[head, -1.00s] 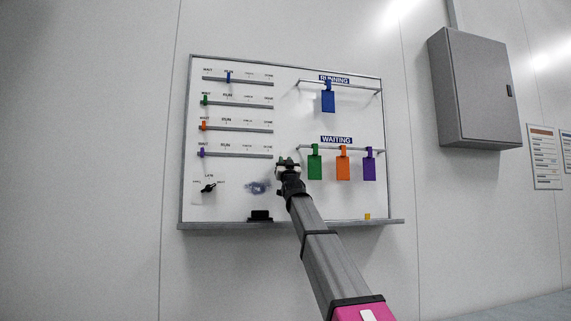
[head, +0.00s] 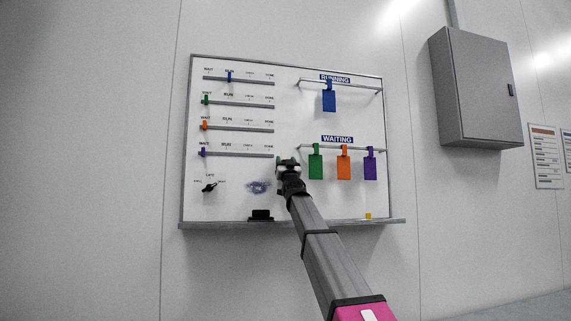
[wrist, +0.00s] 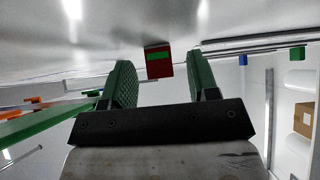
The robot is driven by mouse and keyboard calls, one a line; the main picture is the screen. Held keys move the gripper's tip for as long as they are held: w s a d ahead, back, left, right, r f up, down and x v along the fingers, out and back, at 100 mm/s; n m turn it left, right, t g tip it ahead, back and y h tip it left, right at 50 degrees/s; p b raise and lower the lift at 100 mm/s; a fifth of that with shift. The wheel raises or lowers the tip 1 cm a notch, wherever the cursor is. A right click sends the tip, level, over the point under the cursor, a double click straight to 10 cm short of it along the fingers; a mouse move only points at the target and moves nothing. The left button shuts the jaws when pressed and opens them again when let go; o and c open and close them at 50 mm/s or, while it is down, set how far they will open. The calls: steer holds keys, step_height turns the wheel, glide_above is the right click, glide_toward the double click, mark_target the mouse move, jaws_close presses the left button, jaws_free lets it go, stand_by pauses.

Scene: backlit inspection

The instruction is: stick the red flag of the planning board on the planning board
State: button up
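The planning board (head: 235,185) is a white panel with a grey frame on the wall in the head view. My gripper (head: 289,162) is at its lower middle, left of the green tag. In the wrist view my gripper (wrist: 160,66) has its two green fingers spread apart. A small red piece with a green stripe, seemingly the red flag (wrist: 154,71), shows between the fingertips. Gaps show on both sides of it, and it appears to be at the white board surface; I cannot tell whether it touches. In the head view the flag is hidden by my gripper.
Green (head: 315,166), orange (head: 343,167) and purple (head: 369,166) tags hang close right of my gripper; a blue tag (head: 329,100) hangs above. Slider rails (head: 240,155) are at left. A black eraser (head: 261,214) sits on the bottom ledge. A grey cabinet (head: 475,90) is at right.

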steer(key=v, duration=1)
steer(key=shift+s+f, duration=0.25)
steer(key=shift+s, duration=0.05)
steer(key=shift+d, duration=0.15)
stand_by(0.3)
